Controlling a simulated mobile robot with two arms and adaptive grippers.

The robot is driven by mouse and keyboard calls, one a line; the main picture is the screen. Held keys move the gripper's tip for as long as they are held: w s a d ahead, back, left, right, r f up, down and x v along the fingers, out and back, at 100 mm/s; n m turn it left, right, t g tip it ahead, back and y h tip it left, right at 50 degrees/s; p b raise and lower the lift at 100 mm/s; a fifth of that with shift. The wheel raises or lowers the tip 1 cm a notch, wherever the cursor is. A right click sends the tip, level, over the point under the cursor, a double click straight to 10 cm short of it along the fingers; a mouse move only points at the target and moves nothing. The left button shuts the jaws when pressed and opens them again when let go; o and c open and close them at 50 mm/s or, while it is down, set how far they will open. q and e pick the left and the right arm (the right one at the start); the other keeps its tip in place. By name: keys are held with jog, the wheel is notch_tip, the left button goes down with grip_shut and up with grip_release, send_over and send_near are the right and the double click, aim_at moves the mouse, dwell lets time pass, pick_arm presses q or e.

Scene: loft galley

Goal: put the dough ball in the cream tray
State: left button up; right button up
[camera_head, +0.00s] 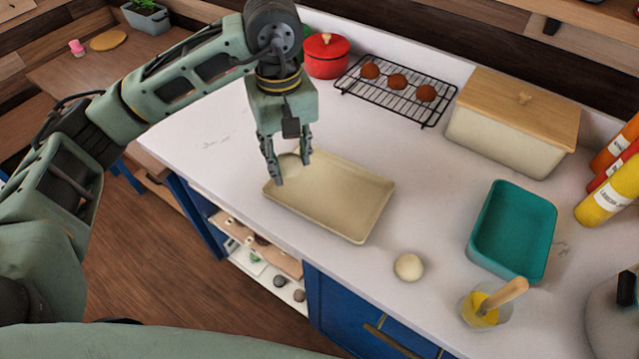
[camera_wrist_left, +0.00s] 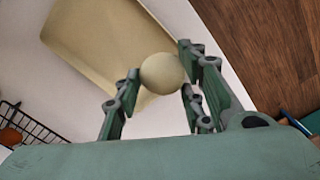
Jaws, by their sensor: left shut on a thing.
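The cream tray (camera_head: 340,195) lies flat on the white counter; part of it shows in the wrist view (camera_wrist_left: 85,30). My left gripper (camera_head: 291,171) points down at the tray's far left corner. It is shut on a pale round dough ball (camera_wrist_left: 162,73), which sits between the fingertips in the wrist view. The fingers partly hide this ball in the head view. I cannot tell whether the ball touches the tray. A second pale dough ball (camera_head: 408,267) rests on the counter, right of the tray's near end. My right gripper is not in view.
A red pot (camera_head: 326,55), a black rack (camera_head: 385,92) with brown balls and a lidded bread box (camera_head: 508,140) stand along the back. A teal tray (camera_head: 513,230), a glass of yellow liquid with a brush (camera_head: 484,306) and bottles (camera_head: 608,190) are at right.

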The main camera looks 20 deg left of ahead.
pick_arm(q)
jog(key=n, duration=0.2)
jog(key=shift+w+d+n, duration=0.25)
jog(key=shift+d+n, duration=0.05)
jog(key=w+d+n+b, duration=0.1)
jog(key=d+n, duration=0.2)
jog(key=n, duration=0.8)
jog(key=w+d+n, duration=0.1)
jog(key=d+n, duration=0.3)
jog(key=n, duration=0.7)
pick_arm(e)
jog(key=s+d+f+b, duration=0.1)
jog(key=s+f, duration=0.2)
pick_arm(q)
jog(key=n+p, duration=0.3)
jog(key=n, duration=1.6)
send_over(306, 182)
notch_tip(306, 182, down, 6)
jog(key=shift+r, duration=0.25)
notch_tip(306, 182, down, 4)
jog(key=shift+r+p, duration=0.1)
jog(key=shift+p, duration=0.7)
jog(key=shift+f, duration=0.2)
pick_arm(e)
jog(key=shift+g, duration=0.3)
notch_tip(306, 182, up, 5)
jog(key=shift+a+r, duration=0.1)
